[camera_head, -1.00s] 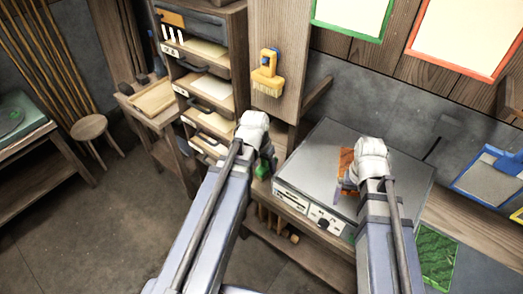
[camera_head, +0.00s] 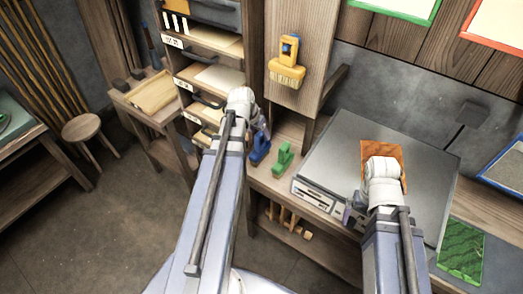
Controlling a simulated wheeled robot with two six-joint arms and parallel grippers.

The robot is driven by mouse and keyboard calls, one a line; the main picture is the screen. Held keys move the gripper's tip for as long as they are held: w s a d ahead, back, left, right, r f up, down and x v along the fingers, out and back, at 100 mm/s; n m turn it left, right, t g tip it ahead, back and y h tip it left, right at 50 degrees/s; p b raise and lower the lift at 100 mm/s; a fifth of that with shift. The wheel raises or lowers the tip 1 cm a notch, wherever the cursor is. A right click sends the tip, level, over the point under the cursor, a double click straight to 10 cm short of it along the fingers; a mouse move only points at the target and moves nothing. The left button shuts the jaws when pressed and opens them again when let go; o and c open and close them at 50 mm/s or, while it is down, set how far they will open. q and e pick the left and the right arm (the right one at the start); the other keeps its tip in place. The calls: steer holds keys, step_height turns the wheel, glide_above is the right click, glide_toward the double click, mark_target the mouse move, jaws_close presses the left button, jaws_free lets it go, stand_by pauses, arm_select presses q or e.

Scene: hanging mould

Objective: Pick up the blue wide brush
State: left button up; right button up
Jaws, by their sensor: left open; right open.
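A wide brush (camera_head: 288,72) hangs on the wooden panel at top centre, bristles down. Its body looks yellow-orange, with blue at the top of the handle. A small blue object (camera_head: 260,149) stands on the bench beside a green one (camera_head: 283,160); I cannot tell if either is a brush. My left gripper (camera_head: 262,127) is open, below and left of the hanging brush and just above the blue object, apart from the brush. My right gripper (camera_head: 351,213) is open at the front of the grey metal box; its fingers are partly hidden by my wrist.
The grey metal box (camera_head: 335,150) carries an orange sheet (camera_head: 372,150). A drawer cabinet (camera_head: 207,42) stands left of the wooden panel (camera_head: 300,25). A stool (camera_head: 82,128) stands on open floor at left.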

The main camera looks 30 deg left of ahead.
mark_target(262, 140)
arm_select(q)
steer(key=shift+b+x, duration=0.7)
steer(key=shift+x, duration=0.1)
steer(key=shift+w+f+b, duration=0.15)
steer(key=shift+f+b, duration=0.15)
steer(key=shift+f, duration=0.1)
steer(key=b+x, duration=0.4)
steer(key=x, duration=0.1)
steer(key=shift+w+a+f+b, duration=0.1)
steer(key=shift+w+a+b, duration=0.05)
steer(key=shift+a+b, duration=0.25)
steer(key=shift+c, duration=0.2)
jaws_close()
